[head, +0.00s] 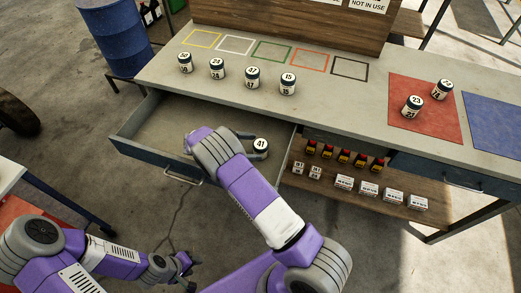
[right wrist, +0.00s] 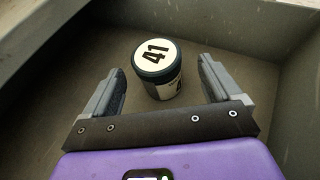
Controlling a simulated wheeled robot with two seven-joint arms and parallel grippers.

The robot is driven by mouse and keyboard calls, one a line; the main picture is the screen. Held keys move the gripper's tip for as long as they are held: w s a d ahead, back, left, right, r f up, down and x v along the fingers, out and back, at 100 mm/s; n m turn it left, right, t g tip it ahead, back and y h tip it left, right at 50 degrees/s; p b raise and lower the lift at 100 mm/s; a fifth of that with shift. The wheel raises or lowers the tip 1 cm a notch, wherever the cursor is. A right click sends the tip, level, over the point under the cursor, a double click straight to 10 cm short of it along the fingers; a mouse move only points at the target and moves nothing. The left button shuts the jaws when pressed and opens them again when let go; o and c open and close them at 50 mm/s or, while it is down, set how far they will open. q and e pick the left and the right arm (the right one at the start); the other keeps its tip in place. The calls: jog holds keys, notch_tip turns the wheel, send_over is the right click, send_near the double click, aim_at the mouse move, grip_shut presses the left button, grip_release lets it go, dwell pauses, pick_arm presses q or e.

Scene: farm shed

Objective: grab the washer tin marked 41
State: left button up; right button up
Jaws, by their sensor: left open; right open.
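The washer tin marked 41 (head: 261,146) stands upright inside the open drawer (head: 150,121). My right gripper (head: 250,143) reaches into the drawer. In the right wrist view its open fingers (right wrist: 160,90) are on either side of the tin, with gaps to it, and the tin sits slightly beyond the fingertips. My left gripper (head: 186,268) is open and empty, low over the floor at the lower left.
Several other numbered tins, such as 15 (head: 288,84), stand on the bench (head: 335,110). Two more tins stand on the red mat (head: 405,123). The drawer walls (right wrist: 285,75) surround my right gripper. A lower shelf (head: 335,200) holds small boxes and red-yellow items.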

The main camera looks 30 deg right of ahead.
aim_at(264, 147)
jog(key=b+x, duration=0.1)
jog(key=x, duration=0.4)
jog(key=shift+d+f, duration=0.2)
jog(key=shift+d, duration=0.1)
jog(key=shift+c, duration=0.3)
jog(key=shift+r, duration=0.1)
jog(key=c, duration=1.1)
